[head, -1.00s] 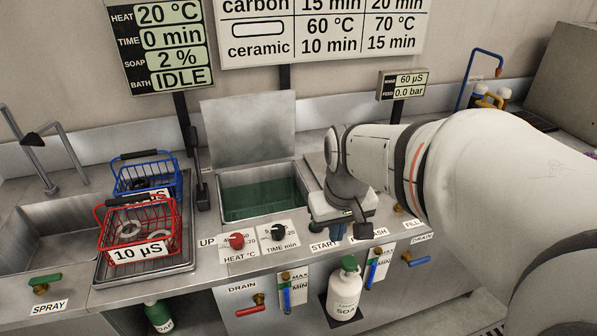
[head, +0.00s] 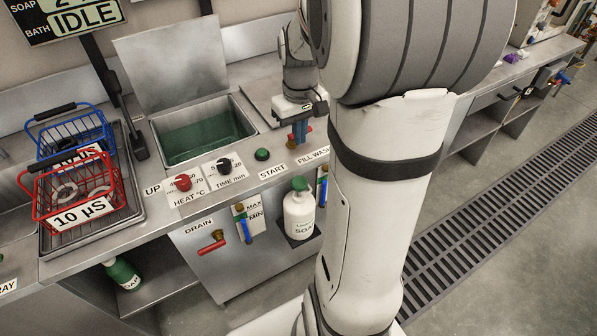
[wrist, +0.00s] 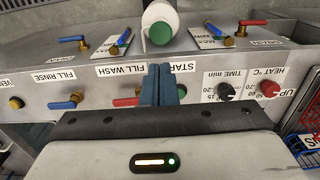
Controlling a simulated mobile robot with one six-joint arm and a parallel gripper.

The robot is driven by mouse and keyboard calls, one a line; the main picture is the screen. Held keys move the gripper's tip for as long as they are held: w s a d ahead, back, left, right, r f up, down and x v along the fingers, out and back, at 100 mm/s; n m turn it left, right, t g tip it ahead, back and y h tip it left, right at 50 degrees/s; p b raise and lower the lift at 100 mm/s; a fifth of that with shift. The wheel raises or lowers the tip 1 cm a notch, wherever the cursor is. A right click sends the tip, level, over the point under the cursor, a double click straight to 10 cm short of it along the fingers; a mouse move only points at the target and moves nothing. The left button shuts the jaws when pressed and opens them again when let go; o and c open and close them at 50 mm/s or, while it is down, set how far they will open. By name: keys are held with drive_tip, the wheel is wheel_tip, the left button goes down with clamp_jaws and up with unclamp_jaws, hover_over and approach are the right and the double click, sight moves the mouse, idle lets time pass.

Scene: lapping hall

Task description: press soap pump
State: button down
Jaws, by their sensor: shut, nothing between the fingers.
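The white soap bottle (head: 299,214) with a green pump cap (head: 299,184) stands upright in a holder at the front of the wash cabinet, below the counter edge. In the wrist view the bottle (wrist: 157,12) is at the top centre, its green cap (wrist: 160,33) facing the camera. My gripper (head: 299,138) is above the counter by the FILL WASH label, higher than the cap and apart from it. Its blue fingers are together and empty; in the wrist view the fingertips (wrist: 160,68) lie over the START/FILL WASH labels, just below the cap in the picture.
The counter carries a green START button (head: 262,155), a red heat knob (head: 183,182) and a black time knob (head: 224,165). A red basket (head: 75,190) stands left; a green bottle (head: 123,273) is underneath.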

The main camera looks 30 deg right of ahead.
sight(300, 182)
wheel_tip(300, 182, down, 14)
drive_tip(key=shift+r, duration=0.1)
idle(0.5)
wheel_tip(300, 182, down, 3)
drive_tip(key=b, duration=0.2)
drive_tip(key=shift+b, duration=0.35)
drive_tip(key=shift+s+r, duration=0.1)
drive_tip(key=shift+r, duration=0.15)
wheel_tip(300, 182, up, 14)
drive_tip(key=p, duration=0.3)
idle(0.8)
